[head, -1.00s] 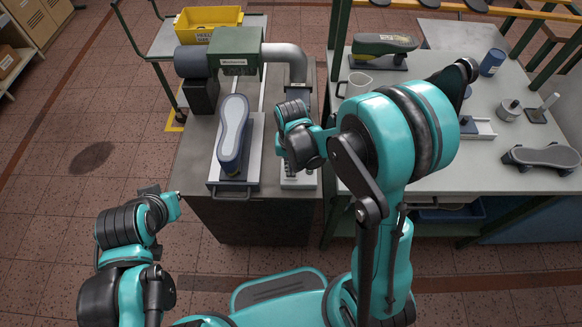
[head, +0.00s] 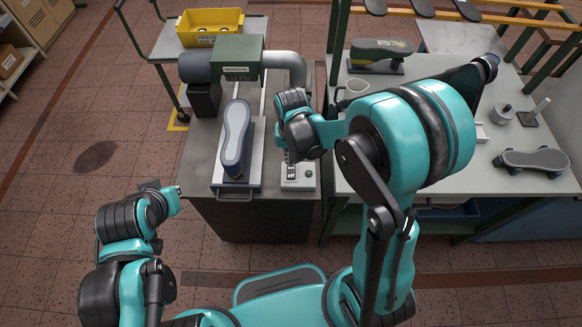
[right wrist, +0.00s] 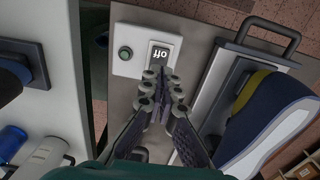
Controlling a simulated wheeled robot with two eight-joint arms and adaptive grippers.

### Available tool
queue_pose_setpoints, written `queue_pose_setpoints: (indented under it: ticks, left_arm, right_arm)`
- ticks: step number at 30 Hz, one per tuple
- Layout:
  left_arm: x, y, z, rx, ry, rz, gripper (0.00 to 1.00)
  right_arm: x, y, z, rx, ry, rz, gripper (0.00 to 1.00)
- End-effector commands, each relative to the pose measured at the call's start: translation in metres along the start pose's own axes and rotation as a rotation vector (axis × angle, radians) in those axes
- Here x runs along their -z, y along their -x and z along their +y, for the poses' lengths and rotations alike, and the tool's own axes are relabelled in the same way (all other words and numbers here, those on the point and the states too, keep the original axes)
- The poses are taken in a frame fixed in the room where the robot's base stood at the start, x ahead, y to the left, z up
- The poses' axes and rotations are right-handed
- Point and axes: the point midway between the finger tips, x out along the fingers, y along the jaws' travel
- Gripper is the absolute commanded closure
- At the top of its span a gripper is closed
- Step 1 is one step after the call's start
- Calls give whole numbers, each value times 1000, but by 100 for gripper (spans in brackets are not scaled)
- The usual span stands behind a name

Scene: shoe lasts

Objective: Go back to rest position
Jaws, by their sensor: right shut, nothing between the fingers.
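My right gripper (right wrist: 163,82) is shut and empty in the right wrist view, with its fingertips together in front of the pale switch box. In the head view my right wrist hangs over the back of this switch box (head: 298,177), and the fingers are mostly hidden. Whether the fingertips touch the box is unclear. My left arm is folded low at the left of the head view, over the floor; its gripper's fingers cannot be made out.
A blue shoe last with a grey sole (head: 236,135) lies on a plate left of the box, below a green machine head (head: 237,55). A yellow bin (head: 210,26) stands behind. Floor at left is open.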

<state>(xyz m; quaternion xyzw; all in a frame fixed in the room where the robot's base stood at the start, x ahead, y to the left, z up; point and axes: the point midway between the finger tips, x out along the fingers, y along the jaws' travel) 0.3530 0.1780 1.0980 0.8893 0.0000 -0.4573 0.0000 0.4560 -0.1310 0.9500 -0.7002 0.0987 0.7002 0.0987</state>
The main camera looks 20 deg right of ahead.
Motion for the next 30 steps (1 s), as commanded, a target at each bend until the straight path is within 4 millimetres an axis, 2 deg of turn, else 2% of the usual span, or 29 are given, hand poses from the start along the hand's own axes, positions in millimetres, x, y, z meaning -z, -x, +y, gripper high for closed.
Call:
queue_pose_setpoints:
  ticks: [17, 23, 30]
  left_arm:
    - [-1, -2, 0, 0, 0, 0, 100]
    - [-8, -11, 0, 0, 0, 0, 100]
    - [-19, -26, 0, 0, 0, 0, 100]
  right_arm:
    - [-1, 3, 1, 4, 4, 9, 100]
    - [-11, 33, 14, 38, 48, 106, 100]
    - [-38, 74, 39, 81, 137, 302, 100]
